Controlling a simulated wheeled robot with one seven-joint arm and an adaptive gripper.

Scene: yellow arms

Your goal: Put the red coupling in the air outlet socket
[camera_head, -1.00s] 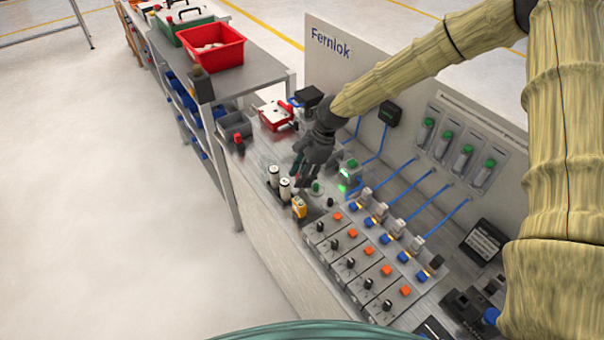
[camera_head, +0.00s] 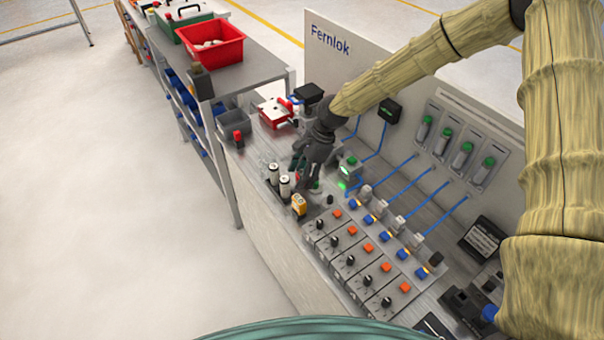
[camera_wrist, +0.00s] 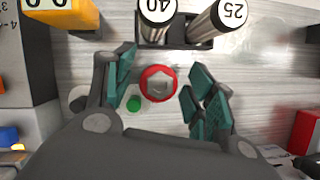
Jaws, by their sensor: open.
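A red ring with a grey hexagonal centre (camera_wrist: 158,70), which looks like the red coupling, shows from above in the wrist view. My gripper (camera_wrist: 160,88) is open, with one teal-padded finger on each side of the ring and a visible gap to it. I cannot tell for sure which fitting is the air outlet socket.
Cylinders marked 40 (camera_wrist: 157,12) and 25 (camera_wrist: 226,14) stand close by. A green-topped part (camera_wrist: 133,103) sits by the left finger. A yellow block (camera_head: 299,204), a control row with orange buttons (camera_head: 369,248) and blue hoses (camera_head: 412,184) crowd the bench. A red case (camera_head: 275,112) lies behind.

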